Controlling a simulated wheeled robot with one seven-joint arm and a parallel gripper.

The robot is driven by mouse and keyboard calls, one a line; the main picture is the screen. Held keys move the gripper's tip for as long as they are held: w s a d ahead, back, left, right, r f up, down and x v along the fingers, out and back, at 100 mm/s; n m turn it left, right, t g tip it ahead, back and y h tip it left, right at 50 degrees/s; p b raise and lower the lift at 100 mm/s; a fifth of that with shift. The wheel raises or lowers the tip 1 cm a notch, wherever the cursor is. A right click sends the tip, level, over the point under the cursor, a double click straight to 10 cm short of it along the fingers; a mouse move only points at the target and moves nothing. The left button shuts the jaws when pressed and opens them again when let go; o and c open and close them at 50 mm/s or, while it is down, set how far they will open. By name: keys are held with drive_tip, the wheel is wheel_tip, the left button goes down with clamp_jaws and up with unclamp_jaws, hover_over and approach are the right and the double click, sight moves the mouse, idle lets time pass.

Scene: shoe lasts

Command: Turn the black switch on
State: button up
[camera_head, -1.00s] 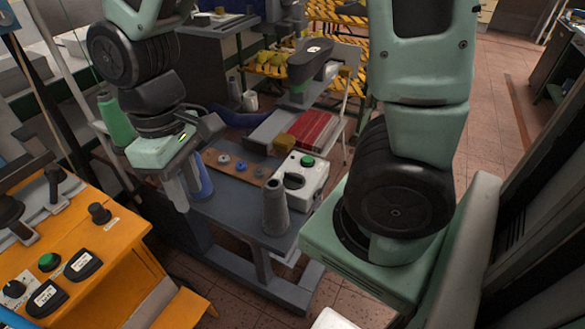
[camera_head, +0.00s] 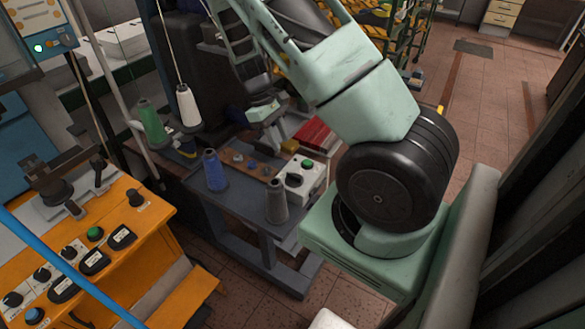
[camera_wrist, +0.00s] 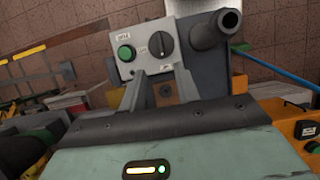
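The black switch (camera_wrist: 161,44) is a round knob with a pale mark, set on a light grey control box (camera_wrist: 141,70) beside a green button (camera_wrist: 125,53). In the head view the switch (camera_head: 294,180) faces forward on the box (camera_head: 311,183), at the right end of the table. My gripper (camera_wrist: 162,76) looks open and empty in the wrist view, its two fingers apart below the knob in the picture. In the head view my gripper (camera_head: 276,133) hangs behind and left of the box, its fingertips partly hard to make out. I see no contact with the switch.
A grey cone (camera_head: 277,202) stands just in front of the box, and a blue spool (camera_head: 214,170) stands further left. A red case (camera_head: 314,136) lies behind. An orange panel (camera_head: 150,215) with other knobs is at left.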

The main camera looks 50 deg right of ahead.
sight(294, 175)
drive_tip(key=p+x, duration=0.3)
drive_tip(key=x, duration=0.9)
clamp_jaws()
